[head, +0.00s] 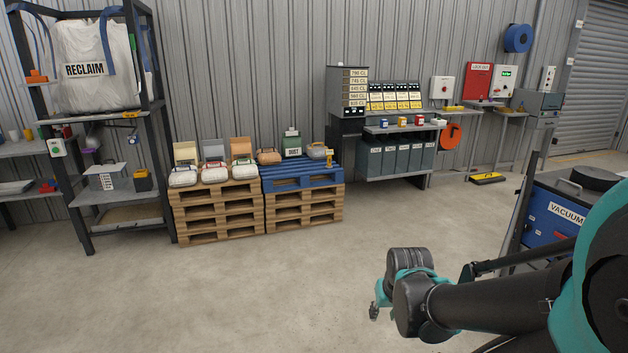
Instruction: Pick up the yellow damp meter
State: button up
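Several yellow things show in the head view, all small and far off, and I cannot tell for sure which is the damp meter. A small upright yellow item (329,157) stands at the right end of the blue pallet. A yellow and black box (142,181) sits on the left rack's lower shelf. A flat yellow item (454,108) lies on the back wall shelf. My gripper (376,307) hangs low over the floor at the front, well apart from all of these. My wrist hides much of it, and its fingers cannot be judged.
A blue vacuum unit (551,215) stands at the right. The concrete floor (260,290) between is clear.

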aim_at(328, 153)
jog(key=i, duration=2.6)
jog(key=i+j, duration=0.1)
jog(key=i, duration=2.45)
jog(key=l+z, duration=0.05)
jog(key=l, duration=0.05)
